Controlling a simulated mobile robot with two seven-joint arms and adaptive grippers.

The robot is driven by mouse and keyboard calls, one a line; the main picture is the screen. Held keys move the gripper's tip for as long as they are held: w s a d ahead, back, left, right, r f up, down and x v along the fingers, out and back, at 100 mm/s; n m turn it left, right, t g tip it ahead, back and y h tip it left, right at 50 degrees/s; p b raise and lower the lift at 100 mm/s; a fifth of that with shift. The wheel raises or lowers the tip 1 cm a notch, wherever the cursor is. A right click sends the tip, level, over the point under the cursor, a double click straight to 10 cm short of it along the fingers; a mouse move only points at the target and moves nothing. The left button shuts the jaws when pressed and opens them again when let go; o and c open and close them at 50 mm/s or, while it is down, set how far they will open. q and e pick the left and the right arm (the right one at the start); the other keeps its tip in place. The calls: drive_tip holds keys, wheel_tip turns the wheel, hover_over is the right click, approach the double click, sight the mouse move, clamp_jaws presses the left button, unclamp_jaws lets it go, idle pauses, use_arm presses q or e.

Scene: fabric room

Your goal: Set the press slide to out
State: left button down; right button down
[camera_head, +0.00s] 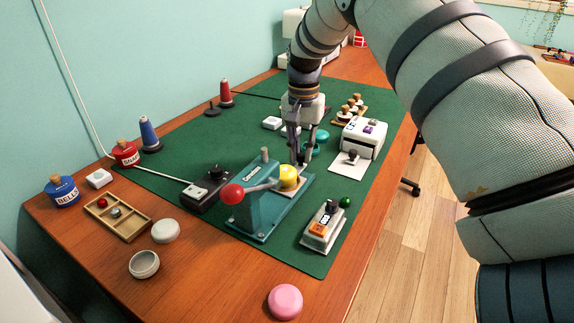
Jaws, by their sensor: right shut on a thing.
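The teal press (258,212) stands on the green mat, with a red ball (232,194) on its lever at the left. A yellow round knob (289,175) sits over the pale slide plate (291,190) at the press's right side. My right gripper (299,160) reaches down from above, its fingers shut at the yellow knob. The knob partly hides the fingertips, so the exact contact is hard to see. My left gripper is not in view.
A black switch box (206,190) stands left of the press. A grey device with an orange label (323,228) and a green ball (345,202) stand at its right. A white machine (363,138) is behind. The green mat (305,262) is bare in front.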

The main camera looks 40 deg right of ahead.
drive_tip(key=shift+w+d+f, duration=0.1)
drive_tip(key=shift+w+d, duration=0.2)
drive_tip(key=shift+d, duration=0.6)
drive_tip(key=c, duration=1.5)
unclamp_jaws()
drive_tip(key=shift+w+d, duration=0.1)
drive_tip(key=shift+d, duration=0.05)
wheel_tip(320, 180, up, 12)
drive_tip(key=shift+r, duration=0.15)
